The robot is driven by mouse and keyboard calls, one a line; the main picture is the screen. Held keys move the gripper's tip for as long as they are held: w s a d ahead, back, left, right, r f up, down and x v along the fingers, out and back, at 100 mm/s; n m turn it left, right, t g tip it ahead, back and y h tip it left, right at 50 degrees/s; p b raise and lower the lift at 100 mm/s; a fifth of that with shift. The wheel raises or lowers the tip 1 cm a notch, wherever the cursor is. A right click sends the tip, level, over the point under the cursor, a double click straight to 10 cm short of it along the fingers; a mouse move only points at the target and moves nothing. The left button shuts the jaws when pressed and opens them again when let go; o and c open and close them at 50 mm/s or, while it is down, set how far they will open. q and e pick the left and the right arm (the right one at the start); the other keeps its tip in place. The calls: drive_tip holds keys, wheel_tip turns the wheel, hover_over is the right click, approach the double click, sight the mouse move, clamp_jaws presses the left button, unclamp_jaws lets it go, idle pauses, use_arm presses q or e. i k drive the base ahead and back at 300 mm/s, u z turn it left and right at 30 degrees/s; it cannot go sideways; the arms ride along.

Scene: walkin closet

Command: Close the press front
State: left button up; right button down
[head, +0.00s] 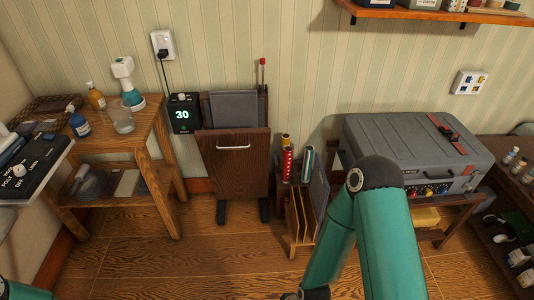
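The press (234,110) stands against the back wall, left of centre. Its dark wooden front (233,170) leans outward at the top, leaving a gap before the grey pad (234,107) behind. A white bar handle (234,147) crosses the front's upper part. A black control box showing a green 30 (183,114) sits at the press's left side, with a cord running up to a wall outlet. My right arm rises at the right and bends down toward the bottom edge; its gripper is out of view. Only a bit of my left arm shows at the lower left; its gripper is out of view.
A wooden side table (150,115) with bottles stands left of the press. A low rack (299,225) stands just right of it, near my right arm. A grey case (415,140) rests on a stand further right. The floor (190,265) before the press is clear.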

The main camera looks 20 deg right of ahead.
sight(236, 161)
drive_tip(key=z, duration=0.1)
drive_tip(key=i, duration=1)
drive_tip(key=u, duration=0.05)
